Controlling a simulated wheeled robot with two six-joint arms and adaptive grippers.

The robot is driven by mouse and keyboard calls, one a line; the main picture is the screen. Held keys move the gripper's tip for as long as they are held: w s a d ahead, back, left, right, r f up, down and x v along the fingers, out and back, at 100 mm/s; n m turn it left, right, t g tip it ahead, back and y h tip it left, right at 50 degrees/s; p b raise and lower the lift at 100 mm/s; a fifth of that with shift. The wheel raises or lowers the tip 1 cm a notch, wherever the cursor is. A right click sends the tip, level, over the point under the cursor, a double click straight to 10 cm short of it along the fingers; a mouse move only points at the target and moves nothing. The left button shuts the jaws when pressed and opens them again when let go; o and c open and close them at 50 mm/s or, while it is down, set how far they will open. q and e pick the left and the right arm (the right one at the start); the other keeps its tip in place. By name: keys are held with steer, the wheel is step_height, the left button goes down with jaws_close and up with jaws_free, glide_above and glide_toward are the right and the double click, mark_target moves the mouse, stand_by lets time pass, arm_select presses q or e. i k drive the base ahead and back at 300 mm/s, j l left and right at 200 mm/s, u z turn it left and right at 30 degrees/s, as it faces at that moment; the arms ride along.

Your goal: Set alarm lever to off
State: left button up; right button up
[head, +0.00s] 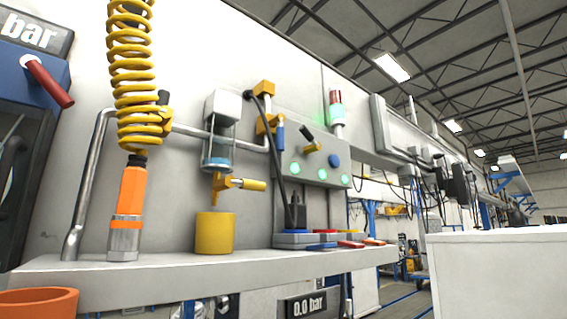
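A grey control panel (300,160) is mounted on the wall near the middle of the head view. A small lever (308,135) with a black handle and yellow base sits on it, its handle tilted up and to the left. A blue knob (334,160) is to its right, and several green lit buttons (294,168) are below. I see no label naming the alarm lever. A red-handled lever (48,82) on a blue box at far left points down and right. Neither of my grippers is in view.
A grey shelf (200,268) runs below the panel, carrying a yellow cylinder (215,233) and an orange connector (128,205) on a coiled yellow hose (133,75). A signal light (336,108) stands above the panel. An orange bowl (38,303) is at lower left. A white block (495,275) stands at right.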

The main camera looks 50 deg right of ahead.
mark_target(307, 134)
steer(key=z, duration=1.9)
